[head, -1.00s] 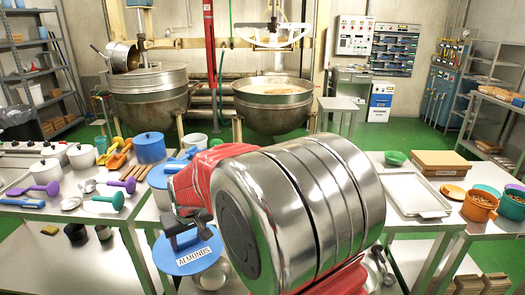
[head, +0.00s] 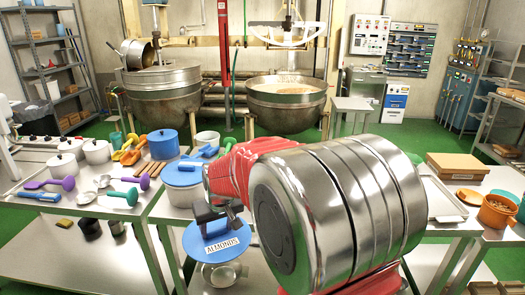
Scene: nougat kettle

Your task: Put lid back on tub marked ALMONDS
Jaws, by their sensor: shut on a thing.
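My gripper (head: 214,212) is left of the picture's middle, partly hidden behind my arm. It is shut on the blue round lid (head: 196,240), gripping it near its top. A white label reading ALMONDS shows at the front of the lid. I see no ALMONDS writing on that tub.
A blue lidded pot (head: 163,145), white lidded pots (head: 96,152), purple and green scoops and wooden sticks crowd the left table (head: 85,200). A right table holds a tray, a brown box (head: 458,166) and an orange pot (head: 497,211). Two large kettles stand behind.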

